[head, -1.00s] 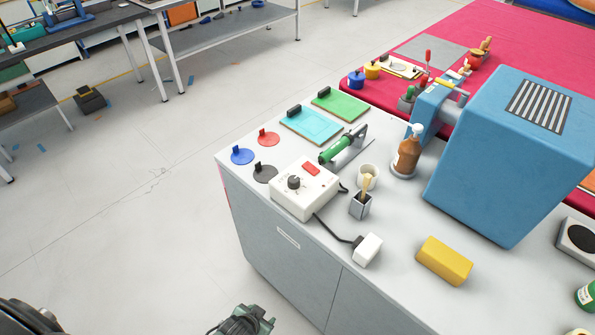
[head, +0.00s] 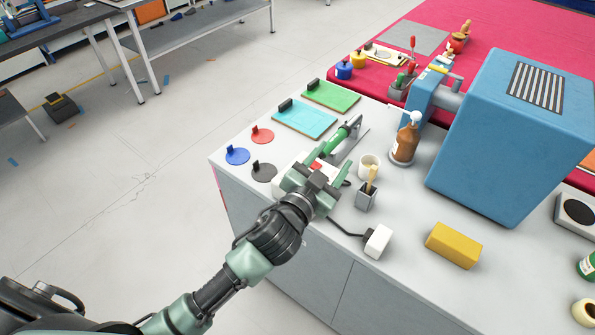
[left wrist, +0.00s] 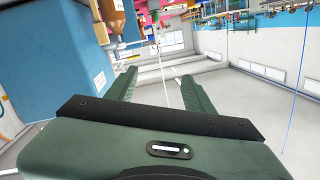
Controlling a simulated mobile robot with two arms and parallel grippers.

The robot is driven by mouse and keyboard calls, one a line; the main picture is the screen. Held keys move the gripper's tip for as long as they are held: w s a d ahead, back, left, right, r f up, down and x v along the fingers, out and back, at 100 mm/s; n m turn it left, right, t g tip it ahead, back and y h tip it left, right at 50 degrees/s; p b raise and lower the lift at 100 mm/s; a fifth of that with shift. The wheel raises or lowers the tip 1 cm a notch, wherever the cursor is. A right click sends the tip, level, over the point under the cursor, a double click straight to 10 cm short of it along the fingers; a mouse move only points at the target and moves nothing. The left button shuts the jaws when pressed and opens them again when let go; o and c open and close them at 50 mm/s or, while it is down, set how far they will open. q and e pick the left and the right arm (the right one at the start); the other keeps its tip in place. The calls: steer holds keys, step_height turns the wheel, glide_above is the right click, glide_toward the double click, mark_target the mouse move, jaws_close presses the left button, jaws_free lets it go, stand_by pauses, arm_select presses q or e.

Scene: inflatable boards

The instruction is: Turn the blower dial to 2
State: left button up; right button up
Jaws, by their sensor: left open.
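A white control box (head: 281,180) sits near the front left edge of the grey cabinet top. Its red switch (head: 316,165) shows beside my gripper; its dark round dial is hidden behind my gripper in the head view. My left gripper (head: 318,178) is over the box, open, with nothing seen between its fingers. In the left wrist view the two fingers (left wrist: 158,75) are spread apart, and neither box nor dial shows there. I cannot tell whether the fingers touch the box. My right gripper is not in view.
A large blue machine (head: 480,150) and a brown bottle (head: 405,138) stand farther right.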

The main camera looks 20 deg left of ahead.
arm_select(q)
steer(key=w+d+r+m+t+h, duration=0.1)
steer(key=d+r+m+h, duration=0.45)
steer(key=d+r, duration=0.2)
steer(key=s+d+r+m+g+h, duration=0.2)
steer(key=s+d+m+g+h, duration=0.3)
steer(key=d+m+g+h, duration=0.9)
steer(key=w+a+f+m+g+y, duration=0.1)
steer(key=a+f+m+g+y, duration=0.3)
steer(key=a+f+m+y, duration=0.7)
steer(key=w+a+n+y, duration=0.2)
steer(key=a+y, duration=0.2)
steer(key=a, duration=0.2)
steer(key=w+a+f+n+y, duration=0.1)
steer(key=w+a+n+y, duration=0.1)
steer(key=a+y, duration=0.2)
steer(key=w+a+n+y, duration=0.2)
steer(key=a+y, duration=0.2)
steer(key=a, duration=0.5)
steer(key=shift+a+f, duration=0.15)
steer(key=shift+a, duration=0.1)
step_height(320, 180, down, 7)
steer(key=shift+r+p, duration=0.1)
steer(key=shift+p, duration=1)
steer(key=shift+d+f, duration=0.1)
steer(key=shift+f, duration=0.3)
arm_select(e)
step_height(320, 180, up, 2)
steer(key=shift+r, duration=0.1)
